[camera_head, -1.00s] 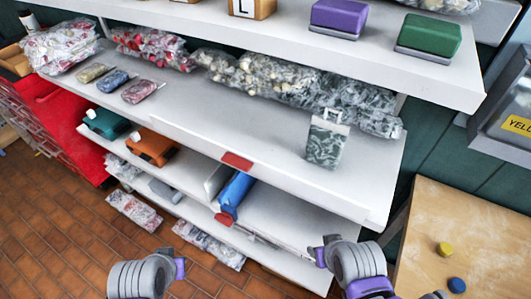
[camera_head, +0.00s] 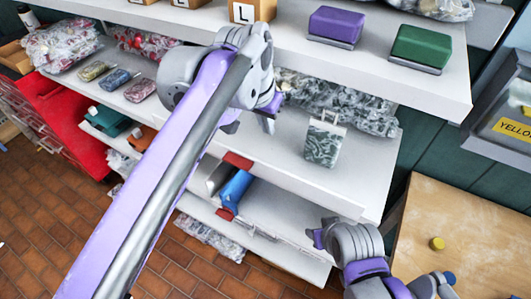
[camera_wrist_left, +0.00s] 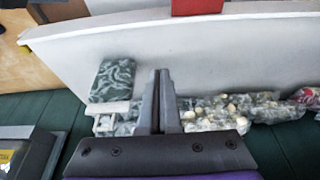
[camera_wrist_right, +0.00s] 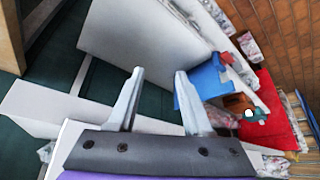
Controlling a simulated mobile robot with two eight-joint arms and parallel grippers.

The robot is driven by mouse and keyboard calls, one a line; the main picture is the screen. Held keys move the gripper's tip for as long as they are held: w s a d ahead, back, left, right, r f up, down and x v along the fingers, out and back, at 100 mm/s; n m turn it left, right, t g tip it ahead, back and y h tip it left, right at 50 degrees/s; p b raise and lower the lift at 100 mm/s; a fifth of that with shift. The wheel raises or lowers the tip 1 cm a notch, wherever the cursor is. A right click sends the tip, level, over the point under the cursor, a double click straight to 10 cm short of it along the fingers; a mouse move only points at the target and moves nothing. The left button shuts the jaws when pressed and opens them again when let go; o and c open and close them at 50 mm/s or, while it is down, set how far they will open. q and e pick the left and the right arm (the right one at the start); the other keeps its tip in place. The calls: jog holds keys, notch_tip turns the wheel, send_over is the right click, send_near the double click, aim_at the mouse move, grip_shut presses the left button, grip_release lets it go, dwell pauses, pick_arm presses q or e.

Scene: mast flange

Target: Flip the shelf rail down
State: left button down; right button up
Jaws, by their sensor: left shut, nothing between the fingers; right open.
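The middle shelf's white front rail (camera_head: 290,178) runs along the shelf edge and carries a red tab (camera_head: 238,160). The tab also shows at the top of the left wrist view (camera_wrist_left: 197,5). I cannot tell clearly whether the rail stands up or hangs down. My left gripper (camera_head: 270,118) is shut and empty, over the middle shelf behind the rail. Its closed fingers show in the left wrist view (camera_wrist_left: 160,80), apart from the tab. My right gripper (camera_wrist_right: 158,85) is open and empty, near the right end of the lower shelf; its fingers are hard to make out in the head view.
A green patterned box (camera_head: 323,142) stands on the middle shelf right of my left gripper. Bagged goods (camera_head: 345,105) line the shelf's back. The upper shelf (camera_head: 440,92) overhangs. A blue item (camera_head: 236,188) lies on the lower shelf. A wooden table (camera_head: 470,215) stands at right.

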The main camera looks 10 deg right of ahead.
aim_at(239, 164)
pick_arm(q)
jog(key=x, duration=0.9)
jog(key=shift+w+f, duration=0.1)
jog(key=shift+f, duration=0.15)
jog(key=shift+s+a+f, duration=0.1)
jog(key=shift+s+a, duration=0.25)
jog(key=shift+s, duration=0.2)
jog(key=shift+s+a+f, duration=0.1)
jog(key=shift+s+a, duration=0.3)
jog(key=shift+s, duration=0.15)
jog(key=shift+s+a, duration=0.3)
jog(key=shift+s, duration=0.1)
pick_arm(e)
jog(key=shift+r, duration=0.15)
pick_arm(q)
jog(key=shift+s, duration=0.1)
pick_arm(e)
jog(key=shift+a, duration=0.1)
